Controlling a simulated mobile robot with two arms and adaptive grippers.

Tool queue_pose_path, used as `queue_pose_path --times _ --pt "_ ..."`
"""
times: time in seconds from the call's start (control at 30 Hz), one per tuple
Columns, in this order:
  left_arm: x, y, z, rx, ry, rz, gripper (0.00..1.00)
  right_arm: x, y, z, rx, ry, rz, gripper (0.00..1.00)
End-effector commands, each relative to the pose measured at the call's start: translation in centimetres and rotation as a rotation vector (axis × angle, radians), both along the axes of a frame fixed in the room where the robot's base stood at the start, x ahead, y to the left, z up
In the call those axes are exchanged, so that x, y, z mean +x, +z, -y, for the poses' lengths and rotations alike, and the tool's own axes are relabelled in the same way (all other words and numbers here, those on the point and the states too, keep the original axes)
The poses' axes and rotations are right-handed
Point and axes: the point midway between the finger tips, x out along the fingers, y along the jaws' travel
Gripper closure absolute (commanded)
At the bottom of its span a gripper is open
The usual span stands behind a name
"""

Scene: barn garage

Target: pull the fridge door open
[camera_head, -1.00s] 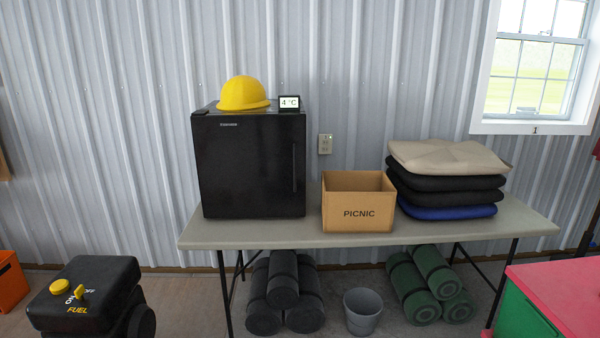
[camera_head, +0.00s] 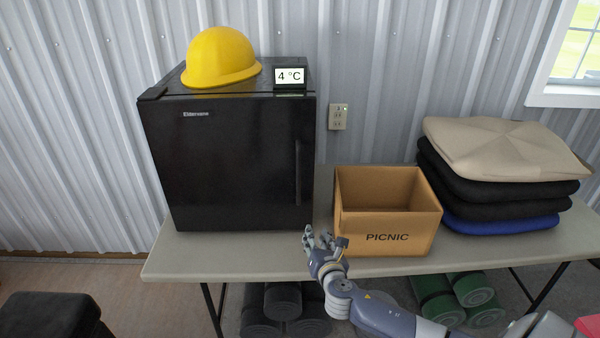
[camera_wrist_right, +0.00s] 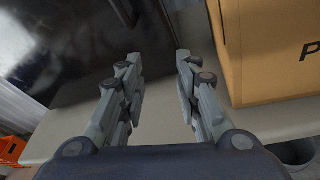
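The black fridge (camera_head: 225,160) stands on the left part of the table with its door shut. Its dark vertical handle (camera_head: 297,172) is near the door's right edge. In the wrist view the fridge door (camera_wrist_right: 75,50) fills the upper left, with part of the handle (camera_wrist_right: 124,10) at the top. My right gripper (camera_head: 318,238) is open and empty, in front of the table between fridge and box, below the handle and apart from it. Its two fingers (camera_wrist_right: 158,72) are spread in the wrist view. My left gripper is not in view.
An open cardboard PICNIC box (camera_head: 388,238) stands close to the right of the gripper. A yellow hard hat (camera_head: 220,58) and a 4 °C display (camera_head: 290,77) sit on the fridge. Folded cushions (camera_head: 500,150) are stacked at right. The table (camera_head: 230,256) is bare before the fridge.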

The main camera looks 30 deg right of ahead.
Motion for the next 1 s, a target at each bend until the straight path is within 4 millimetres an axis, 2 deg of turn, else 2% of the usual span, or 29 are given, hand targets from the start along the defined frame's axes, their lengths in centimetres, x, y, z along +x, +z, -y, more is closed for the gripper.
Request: queue_pose_path --times 0.03,0.1,0.2,0.23,0.37,0.53,0.8,1.0 --pt "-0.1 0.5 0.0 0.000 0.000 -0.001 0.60 0.8 3.9 -0.2 -0.112 0.034 0.032 0.69" --pt "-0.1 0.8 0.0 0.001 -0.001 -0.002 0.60 1.5 7.6 -0.5 -0.241 0.064 0.062 0.69" --pt "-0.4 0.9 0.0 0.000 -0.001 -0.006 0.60 1.9 10.8 -0.8 -0.359 0.084 0.091 0.69" --pt "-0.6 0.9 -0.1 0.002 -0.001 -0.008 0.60 2.0 11.4 -0.9 -0.380 0.086 0.095 0.69" --pt "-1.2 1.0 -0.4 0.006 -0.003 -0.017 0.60 2.8 12.2 -0.7 -0.413 0.088 0.102 0.69" --pt "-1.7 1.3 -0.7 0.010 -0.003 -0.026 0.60 5.3 12.3 0.3 -0.409 0.086 0.103 0.69" --pt "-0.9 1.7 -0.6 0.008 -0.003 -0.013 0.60 9.7 12.1 1.9 -0.406 0.087 0.102 0.69" --pt "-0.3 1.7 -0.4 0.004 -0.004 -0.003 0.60 11.6 12.0 2.6 -0.406 0.088 0.101 0.69"
